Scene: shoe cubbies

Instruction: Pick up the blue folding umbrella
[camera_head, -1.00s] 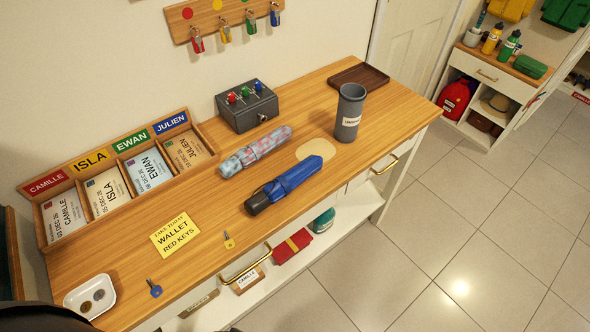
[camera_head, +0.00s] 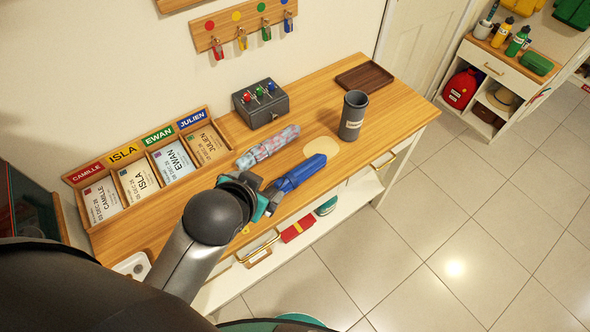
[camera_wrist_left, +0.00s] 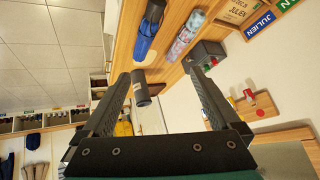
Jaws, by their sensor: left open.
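The blue folding umbrella (camera_head: 301,173) lies on the wooden counter, its sleeve pointing to the back right. Its dark handle end is partly covered by my left gripper (camera_head: 271,197) in the head view. My left gripper is open and empty, close to that end; the head view does not show whether it touches. In the left wrist view the blue umbrella (camera_wrist_left: 146,40) lies beyond the spread fingers (camera_wrist_left: 166,78), toward the top, and not between them. My right gripper is not in view.
A patterned umbrella (camera_head: 268,146) lies just behind the blue one. A grey cylindrical holder (camera_head: 352,117) stands to the right, with a grey key box (camera_head: 261,103) behind. Name-card slots (camera_head: 150,168) line the back left. A dark tray (camera_head: 364,77) lies at the far right.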

